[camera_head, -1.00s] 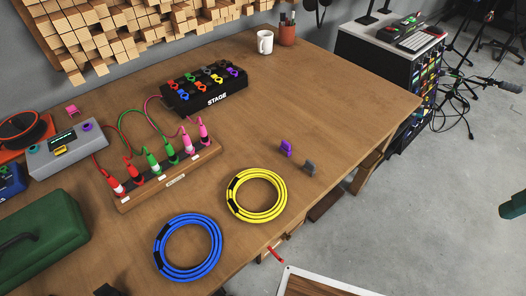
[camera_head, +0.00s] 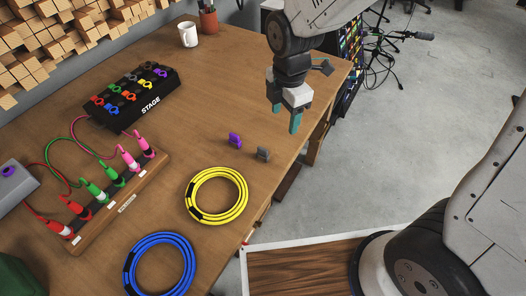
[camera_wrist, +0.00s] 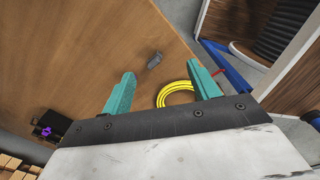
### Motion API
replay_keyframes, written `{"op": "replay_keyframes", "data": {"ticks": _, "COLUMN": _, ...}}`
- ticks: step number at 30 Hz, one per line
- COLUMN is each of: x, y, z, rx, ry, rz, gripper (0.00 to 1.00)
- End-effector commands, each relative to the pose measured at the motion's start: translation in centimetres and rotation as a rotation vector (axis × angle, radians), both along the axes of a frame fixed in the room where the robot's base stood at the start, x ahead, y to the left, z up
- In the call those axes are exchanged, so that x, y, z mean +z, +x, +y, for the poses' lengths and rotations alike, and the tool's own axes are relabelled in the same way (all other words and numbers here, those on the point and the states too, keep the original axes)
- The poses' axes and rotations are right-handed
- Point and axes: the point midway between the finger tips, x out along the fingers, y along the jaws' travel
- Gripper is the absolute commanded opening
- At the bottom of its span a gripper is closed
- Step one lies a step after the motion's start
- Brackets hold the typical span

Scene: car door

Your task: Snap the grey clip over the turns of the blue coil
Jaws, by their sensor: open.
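The small grey clip (camera_head: 263,153) stands on the workbench near its right edge, just right of a purple clip. The blue coil (camera_head: 188,264) lies flat at the bottom of the head view, partly cut off by the frame, with black bands on it. My gripper (camera_head: 286,114) has two teal fingers pointing down, apart and empty, above the bench edge behind the grey clip. In the wrist view the fingers (camera_wrist: 162,75) are spread, and the grey clip (camera_wrist: 155,60) shows beyond them, between their tips. The blue coil is not seen there.
A yellow coil (camera_head: 242,196) lies between the clips and the blue coil. The purple clip (camera_head: 235,140) is close beside the grey one. A plug strip with cables (camera_head: 127,207), a black STAGE box (camera_head: 137,96) and a white mug (camera_head: 188,35) occupy the left and back.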

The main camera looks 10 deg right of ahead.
Motion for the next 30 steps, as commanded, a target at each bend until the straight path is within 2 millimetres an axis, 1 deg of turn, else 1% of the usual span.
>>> {"op": "replay_keyframes", "data": {"ticks": 1, "x": -2.0, "y": 0.3, "z": 1.4, "rx": 0.114, "ry": -0.007, "rz": 0.013, "gripper": 0.6}}
{"op": "replay_keyframes", "data": {"ticks": 3, "x": -4.0, "y": 0.8, "z": 2.8, "rx": 0.255, "ry": -0.01, "rz": 0.016, "gripper": 0.6}}
{"op": "replay_keyframes", "data": {"ticks": 6, "x": -6.1, "y": 1.0, "z": 4.2, "rx": 0.401, "ry": -0.013, "rz": 0.02, "gripper": 0.6}}
{"op": "replay_keyframes", "data": {"ticks": 9, "x": -7.3, "y": 1.2, "z": 5.0, "rx": 0.483, "ry": -0.014, "rz": 0.02, "gripper": 0.6}}
{"op": "replay_keyframes", "data": {"ticks": 12, "x": -8.4, "y": 1.2, "z": 5.2, "rx": 0.515, "ry": -0.015, "rz": 0.021, "gripper": 0.6}}
{"op": "replay_keyframes", "data": {"ticks": 20, "x": -11.4, "y": 1.1, "z": 5.1, "rx": 0.516, "ry": -0.015, "rz": 0.022, "gripper": 0.6}}
{"op": "replay_keyframes", "data": {"ticks": 24, "x": -13.6, "y": 0.9, "z": 5.1, "rx": 0.515, "ry": -0.016, "rz": 0.024, "gripper": 0.6}}
{"op": "replay_keyframes", "data": {"ticks": 27, "x": -14.8, "y": 1.0, "z": 5.1, "rx": 0.514, "ry": -0.015, "rz": 0.023, "gripper": 0.6}}
{"op": "replay_keyframes", "data": {"ticks": 30, "x": -15.4, "y": 1.0, "z": 5.1, "rx": 0.514, "ry": -0.015, "rz": 0.021, "gripper": 0.6}}
